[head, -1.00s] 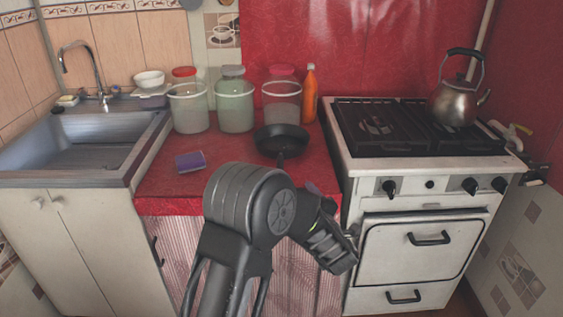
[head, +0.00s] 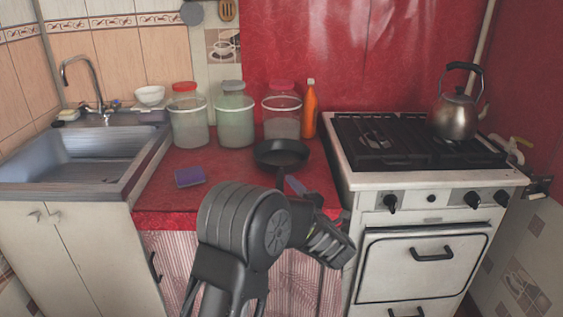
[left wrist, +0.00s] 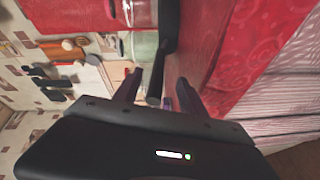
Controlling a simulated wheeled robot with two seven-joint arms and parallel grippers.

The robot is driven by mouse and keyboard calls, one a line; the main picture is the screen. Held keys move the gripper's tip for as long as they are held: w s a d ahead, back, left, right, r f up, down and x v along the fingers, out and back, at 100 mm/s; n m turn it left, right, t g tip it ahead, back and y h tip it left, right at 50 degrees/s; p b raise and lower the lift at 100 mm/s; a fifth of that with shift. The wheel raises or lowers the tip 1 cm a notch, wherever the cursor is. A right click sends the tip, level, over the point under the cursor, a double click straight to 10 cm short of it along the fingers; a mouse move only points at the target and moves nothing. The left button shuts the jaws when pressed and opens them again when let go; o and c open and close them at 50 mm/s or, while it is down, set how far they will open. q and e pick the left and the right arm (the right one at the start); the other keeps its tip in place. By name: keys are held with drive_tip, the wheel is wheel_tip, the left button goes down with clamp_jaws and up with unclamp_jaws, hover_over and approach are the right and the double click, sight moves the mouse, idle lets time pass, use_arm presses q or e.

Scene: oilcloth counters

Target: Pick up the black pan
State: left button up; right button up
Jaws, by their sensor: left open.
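The black pan (head: 281,153) sits on the red counter (head: 228,165), in front of the jars. Its handle points toward me and is partly hidden behind my left gripper (head: 312,200). That gripper is open and empty, just in front of the pan. In the left wrist view the dark pan (left wrist: 169,28) is seen edge-on. Its handle (left wrist: 156,82) lies in line with the gap between the open fingers of the left gripper (left wrist: 160,90). I cannot tell whether the fingers touch it. My right gripper is not in view.
Several lidded jars (head: 235,116) and an orange bottle (head: 309,110) stand behind the pan. A purple sponge (head: 190,177) lies to its left. The stove (head: 430,185) with a kettle (head: 455,112) is on the right, the sink (head: 85,160) on the left.

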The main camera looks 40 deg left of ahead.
sight(283, 182)
use_arm(q)
drive_tip(key=x, duration=0.5)
drive_tip(key=shift+w+r, duration=0.15)
drive_tip(key=shift+w, duration=0.05)
drive_tip(key=shift+c, duration=0.3)
clamp_jaws()
idle(0.5)
idle(0.8)
drive_tip(key=shift+r, duration=0.15)
